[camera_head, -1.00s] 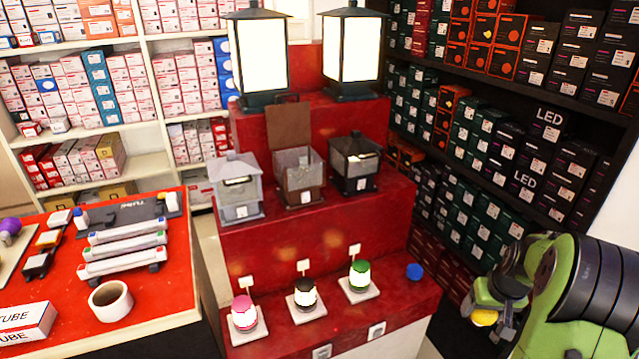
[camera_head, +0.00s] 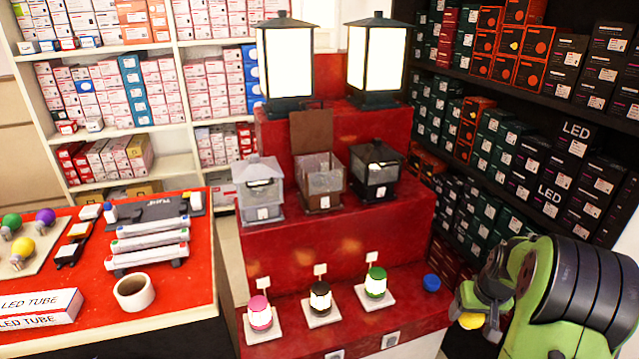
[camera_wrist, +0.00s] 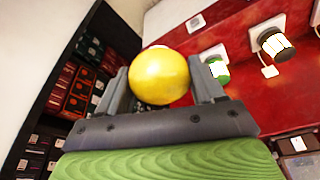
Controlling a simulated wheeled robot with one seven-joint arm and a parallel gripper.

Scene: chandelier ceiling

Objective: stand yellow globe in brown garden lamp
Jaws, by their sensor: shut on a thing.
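My gripper (camera_wrist: 162,88) is shut on a yellow globe (camera_wrist: 160,75), seen in the wrist view between the grey fingers. In the head view my gripper (camera_head: 478,300) is at the lower right, with the yellow globe (camera_head: 471,320) hanging under it. The brown garden lamp (camera_head: 326,204) is the middle of three small lanterns on the middle red step. Its brown lid (camera_head: 311,132) stands open at the back, and its body has glassy sides. My gripper is to the right of and nearer than the lamp, well apart from it.
A grey lantern (camera_head: 262,212) and a black lantern (camera_head: 378,190) flank the brown one, lids closed. Two tall lit lanterns stand above. Small pink, brown and green lamps and a blue cap (camera_head: 432,283) sit on the lowest step. Another yellow bulb (camera_head: 23,246) lies on the left table.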

